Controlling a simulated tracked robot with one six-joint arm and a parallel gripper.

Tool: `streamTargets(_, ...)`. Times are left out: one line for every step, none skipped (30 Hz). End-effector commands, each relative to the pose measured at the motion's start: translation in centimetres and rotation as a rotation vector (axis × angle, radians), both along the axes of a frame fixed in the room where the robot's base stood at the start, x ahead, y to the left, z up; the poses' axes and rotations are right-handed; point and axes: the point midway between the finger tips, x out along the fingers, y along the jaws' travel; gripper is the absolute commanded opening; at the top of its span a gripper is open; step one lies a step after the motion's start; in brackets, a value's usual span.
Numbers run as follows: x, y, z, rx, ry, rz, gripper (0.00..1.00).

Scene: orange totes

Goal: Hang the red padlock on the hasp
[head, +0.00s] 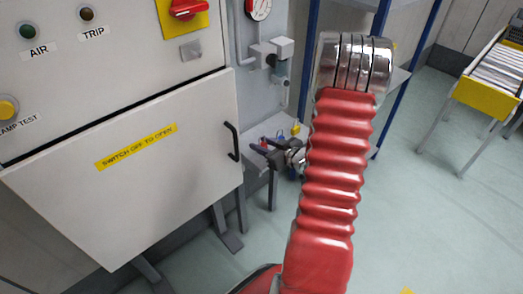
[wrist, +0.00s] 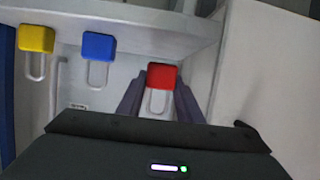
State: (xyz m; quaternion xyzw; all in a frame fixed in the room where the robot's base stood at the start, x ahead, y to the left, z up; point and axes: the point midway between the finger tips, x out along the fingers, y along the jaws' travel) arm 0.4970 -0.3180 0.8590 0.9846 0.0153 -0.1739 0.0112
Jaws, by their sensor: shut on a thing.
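The red padlock (wrist: 162,76) sits between the two dark fingers of my gripper (wrist: 160,98) in the wrist view, its pale shackle pointing down in the picture. My gripper is shut on it. In the head view my gripper (head: 272,150) is at the small grey shelf beside the cabinet, partly hidden behind my red arm. A small grey metal piece (head: 191,50) on the cabinet front, just below the red rotary switch (head: 186,9), may be the hasp; its details are too small to tell. It is apart from my gripper, up and left.
A blue padlock (wrist: 98,46) and a yellow padlock (wrist: 37,38) are left of the red one in the wrist view. The cabinet door (head: 130,160) has a black handle (head: 233,141) near my gripper. A grey valve fitting (head: 272,52) and blue rack posts stand close by.

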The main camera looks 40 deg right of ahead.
Motion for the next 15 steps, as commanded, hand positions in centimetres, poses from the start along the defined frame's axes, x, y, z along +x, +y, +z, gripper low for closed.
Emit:
streamTargets(0.0,0.0,0.3,-0.001,-0.001,0.0,0.13)
streamTargets(0.0,0.0,0.4,-0.001,-0.001,0.0,0.13)
streamTargets(0.0,0.0,0.5,-0.001,-0.001,0.0,0.13)
streamTargets(0.0,0.0,0.7,-0.001,-0.001,0.0,0.13)
streamTargets(0.0,0.0,0.8,-0.002,-0.001,0.001,0.13)
streamTargets(0.0,0.0,1.0,-0.002,-0.001,0.001,0.13)
streamTargets(0.0,0.0,1.1,-0.002,-0.001,0.001,0.13)
streamTargets(0.0,0.0,1.3,-0.001,-0.001,0.0,0.13)
streamTargets(0.0,0.0,1.4,-0.001,-0.001,0.0,0.13)
streamTargets(0.0,0.0,1.5,0.0,0.0,0.0,0.13)
streamTargets(0.0,0.0,1.6,0.0,0.0,0.0,0.13)
streamTargets(0.0,0.0,1.8,0.0,0.0,0.0,0.13)
streamTargets(0.0,0.0,1.9,-0.001,0.0,0.0,0.13)
streamTargets(-0.1,0.0,2.0,-0.001,0.0,-0.001,0.13)
streamTargets(0.0,0.0,2.2,-0.001,0.0,-0.001,0.13)
